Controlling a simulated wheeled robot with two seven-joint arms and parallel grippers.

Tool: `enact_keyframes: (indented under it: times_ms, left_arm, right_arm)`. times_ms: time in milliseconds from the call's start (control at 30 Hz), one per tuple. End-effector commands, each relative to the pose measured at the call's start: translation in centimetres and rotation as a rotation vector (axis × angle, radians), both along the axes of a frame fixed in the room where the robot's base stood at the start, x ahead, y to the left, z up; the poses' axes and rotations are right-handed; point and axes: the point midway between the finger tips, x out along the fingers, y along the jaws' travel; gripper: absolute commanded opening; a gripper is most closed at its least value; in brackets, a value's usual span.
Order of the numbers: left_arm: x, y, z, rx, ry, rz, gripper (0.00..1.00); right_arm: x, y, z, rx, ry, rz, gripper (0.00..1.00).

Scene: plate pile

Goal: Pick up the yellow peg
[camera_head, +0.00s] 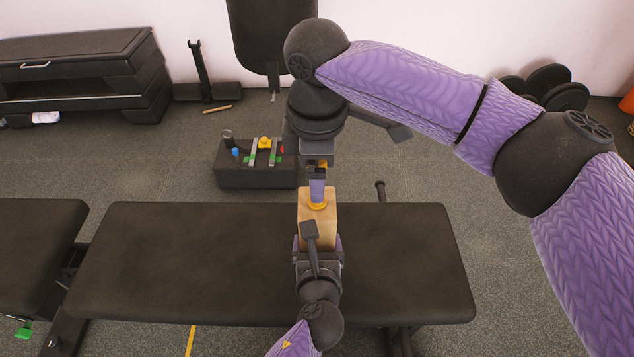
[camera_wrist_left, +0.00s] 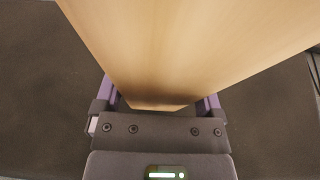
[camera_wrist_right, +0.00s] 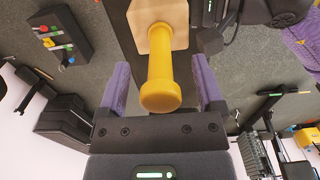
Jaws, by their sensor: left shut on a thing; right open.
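The yellow peg (camera_wrist_right: 164,60) stands out of a light wooden block (camera_wrist_right: 144,33) in the right wrist view, its round knob towards my right wrist. My right gripper (camera_head: 318,188) points down over the block, open, with a purple finger on each side of the peg and gaps between. My left gripper (camera_head: 319,246) is shut on the block from the near side. The block (camera_wrist_left: 165,45) fills much of the left wrist view.
A black padded bench (camera_head: 180,255) lies under the block, its top mostly clear. On the floor behind it stands a dark box (camera_head: 255,178) with coloured parts on top. A second bench pad (camera_head: 35,245) is at the left.

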Motion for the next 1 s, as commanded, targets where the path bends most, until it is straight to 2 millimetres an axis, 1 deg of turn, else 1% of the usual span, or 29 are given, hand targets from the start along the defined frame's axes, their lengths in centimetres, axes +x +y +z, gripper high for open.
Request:
enact_keyframes:
  times_ms: [33,100,267,367,400,467,500,567,600,667,700,1000]
  left_arm:
    - [0.03,-0.01,0.07,0.0,-0.002,0.0,0.0]
    - [0.03,-0.01,0.07,0.0,-0.002,0.0,0.0]
    - [0.03,-0.01,0.07,0.0,-0.002,0.0,0.0]
    - [0.03,-0.01,0.07,0.0,-0.002,0.0,0.0]
    - [0.03,-0.01,0.07,0.0,-0.002,0.0,0.0]
    - [0.03,-0.01,0.07,0.0,-0.002,0.0,0.0]
    - [0.03,-0.01,0.07,0.0,-0.002,0.0,0.0]
    - [0.03,-0.01,0.08,0.0,-0.002,0.0,0.0]
    - [0.03,-0.01,0.08,0.0,-0.002,0.0,0.0]
    - [0.03,-0.01,0.07,0.0,-0.002,0.0,0.0]
    - [0.03,-0.01,0.07,0.0,-0.002,0.0,0.0]
    - [0.03,-0.01,0.07,0.0,-0.002,0.0,0.0]
  right_arm:
    - [-0.02,-0.04,-0.51,-0.001,0.001,-0.001,0.86]
    - [0.0,-0.03,-0.85,0.001,0.0,-0.001,0.86]
    - [0.01,-0.02,-0.84,0.001,-0.001,-0.002,0.86]
    - [0.02,-0.02,-0.82,0.001,-0.001,-0.002,0.67]
    - [0.02,-0.02,-0.81,0.001,-0.001,-0.002,0.58]
    - [0.02,-0.01,-0.8,0.001,-0.001,-0.002,0.46]
    - [0.02,-0.01,-0.8,0.001,-0.001,-0.002,0.37]
    - [0.02,-0.01,-0.8,0.001,-0.001,-0.002,0.24]
    - [0.02,-0.01,-0.79,0.001,-0.001,-0.002,0.16]
    - [0.02,-0.01,-0.79,0.001,-0.001,-0.002,0.03]
    - [0.02,-0.01,-0.79,0.001,-0.001,-0.002,0.0]
    - [0.04,0.01,-0.52,0.002,-0.002,-0.002,0.0]
